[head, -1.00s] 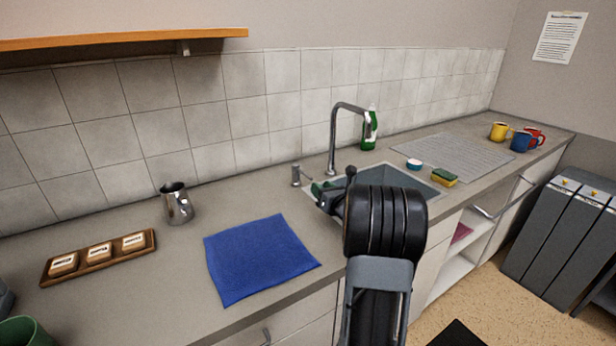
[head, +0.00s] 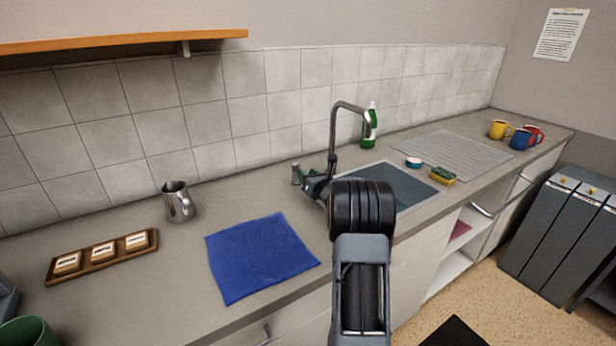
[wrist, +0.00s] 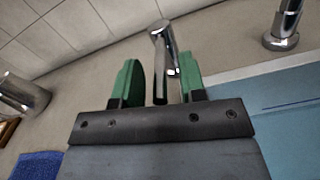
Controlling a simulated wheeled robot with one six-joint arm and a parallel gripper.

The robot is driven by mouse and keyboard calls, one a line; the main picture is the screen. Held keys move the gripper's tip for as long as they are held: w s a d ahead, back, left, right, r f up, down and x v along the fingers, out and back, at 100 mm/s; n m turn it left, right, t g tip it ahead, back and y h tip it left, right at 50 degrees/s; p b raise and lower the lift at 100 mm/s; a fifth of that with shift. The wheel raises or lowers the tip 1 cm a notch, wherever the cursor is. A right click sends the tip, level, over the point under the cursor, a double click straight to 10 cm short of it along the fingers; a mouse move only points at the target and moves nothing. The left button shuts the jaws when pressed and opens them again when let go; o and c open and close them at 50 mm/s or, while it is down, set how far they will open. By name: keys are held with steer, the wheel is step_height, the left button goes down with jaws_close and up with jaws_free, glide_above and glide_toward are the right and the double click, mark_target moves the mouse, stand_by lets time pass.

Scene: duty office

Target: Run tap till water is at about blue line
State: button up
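The chrome tap (head: 338,135) arches up behind the grey-blue sink (head: 412,202); its base shows at the upper right of the wrist view (wrist: 282,38). A short chrome tap control (head: 296,173) stands left of the spout. In the wrist view this control (wrist: 162,55) rises between the green fingers of my gripper (wrist: 160,80). The fingers are spread, with a gap visible at least on the left; contact on the right is unclear. In the head view my gripper (head: 312,180) is beside the control. A dark blue line (wrist: 290,105) crosses the sink wall. I cannot make out a water level.
A blue cloth (head: 260,258), a metal jug (head: 178,202) and a tray of labelled blocks (head: 102,255) lie to the left. A sponge (head: 442,175), a green bottle (head: 369,128), a drainboard (head: 455,155) and several mugs (head: 521,139) are to the right.

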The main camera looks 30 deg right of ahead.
jaws_close()
steer(key=shift+a+f+b, duration=0.1)
steer(key=shift+b, duration=0.3)
